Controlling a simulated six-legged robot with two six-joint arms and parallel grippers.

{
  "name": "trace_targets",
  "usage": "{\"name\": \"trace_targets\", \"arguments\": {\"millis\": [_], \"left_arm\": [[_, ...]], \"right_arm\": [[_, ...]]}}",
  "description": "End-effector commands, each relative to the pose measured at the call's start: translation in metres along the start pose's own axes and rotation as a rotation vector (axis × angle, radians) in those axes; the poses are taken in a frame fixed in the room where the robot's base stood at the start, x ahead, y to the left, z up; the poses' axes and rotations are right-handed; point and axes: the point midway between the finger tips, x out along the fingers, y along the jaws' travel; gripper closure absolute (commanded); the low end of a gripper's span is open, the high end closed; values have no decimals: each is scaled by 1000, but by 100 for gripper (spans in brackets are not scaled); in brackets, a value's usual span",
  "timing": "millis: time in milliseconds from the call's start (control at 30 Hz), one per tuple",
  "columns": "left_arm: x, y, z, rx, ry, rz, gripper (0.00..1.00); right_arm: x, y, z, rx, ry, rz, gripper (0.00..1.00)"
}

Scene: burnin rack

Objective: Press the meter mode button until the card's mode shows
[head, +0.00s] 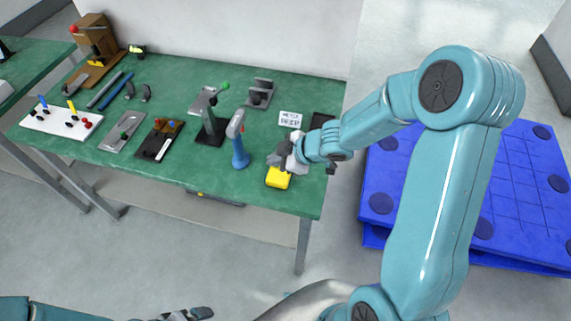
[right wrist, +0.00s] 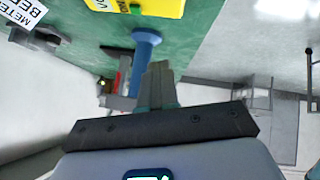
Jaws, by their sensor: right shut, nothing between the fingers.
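The yellow meter (head: 278,177) lies near the front right of the green bench. In the right wrist view its yellow body (right wrist: 160,8) is cut off by the top edge; a small green patch shows, and the mode reading is not clear. The white card (head: 291,118) behind it reads "METER BEEP"; it also shows in the right wrist view (right wrist: 28,12). My right gripper (head: 290,160) is just above and behind the meter, shut and empty; I cannot tell whether it touches. My left gripper (head: 190,314) is low at the bottom edge, away from the bench, its jaws unclear.
A blue-handled tool (head: 239,145) stands just left of the meter. A toggle clamp (head: 209,125), a grey bracket (head: 260,92) and a white panel with knobs (head: 62,120) are farther left. A blue pallet (head: 388,185) lies on the floor at right.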

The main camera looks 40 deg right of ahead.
Motion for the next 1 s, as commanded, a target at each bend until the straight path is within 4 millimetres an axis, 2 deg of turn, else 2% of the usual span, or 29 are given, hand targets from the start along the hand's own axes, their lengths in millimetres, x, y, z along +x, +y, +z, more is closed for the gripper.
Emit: {"name": "trace_targets", "arguments": {"millis": [100,300,767,1000], "left_arm": [[0,0,0,0,0,0,3],[0,0,0,0,0,0,3],[0,0,0,0,0,0,3],[14,-5,0,0,0,0,3]], "right_arm": [[-20,24,-2,-129,-5,47,100],[-39,45,-3,-261,-23,87,100],[-43,49,-2,-290,-28,93,100],[-34,45,6,-291,-28,93,100]]}}
